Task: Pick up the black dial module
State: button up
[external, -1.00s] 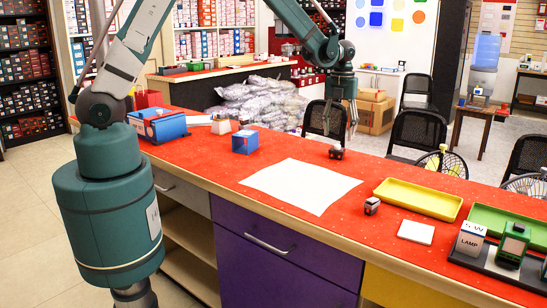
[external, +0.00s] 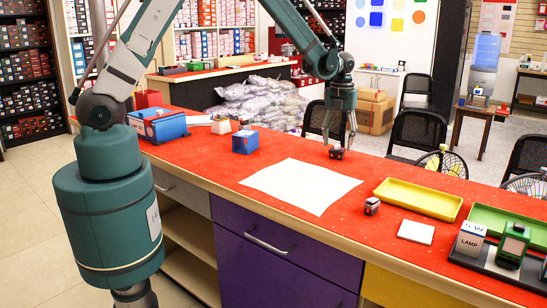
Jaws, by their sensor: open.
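A small black block (external: 336,153), which looks like the black dial module, sits on the red counter (external: 225,176) near its far edge, behind the white sheet. Its dial face is too small to make out. My gripper (external: 339,143) points down with its fingers spread, open and empty, just above the block. The fingertips come close to the block's top; I cannot tell whether they touch it or reach around its sides.
A white sheet (external: 300,186) lies mid-counter. Right of it are a small dark-and-white cube (external: 372,206), a yellow tray (external: 418,200), a white tile (external: 415,232) and a lamp box (external: 472,240). Left are a blue cube (external: 245,142) and a blue bin (external: 158,125).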

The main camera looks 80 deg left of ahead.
aim_at(338, 149)
jog(key=shift+f, duration=1.8)
jog(key=c, duration=1)
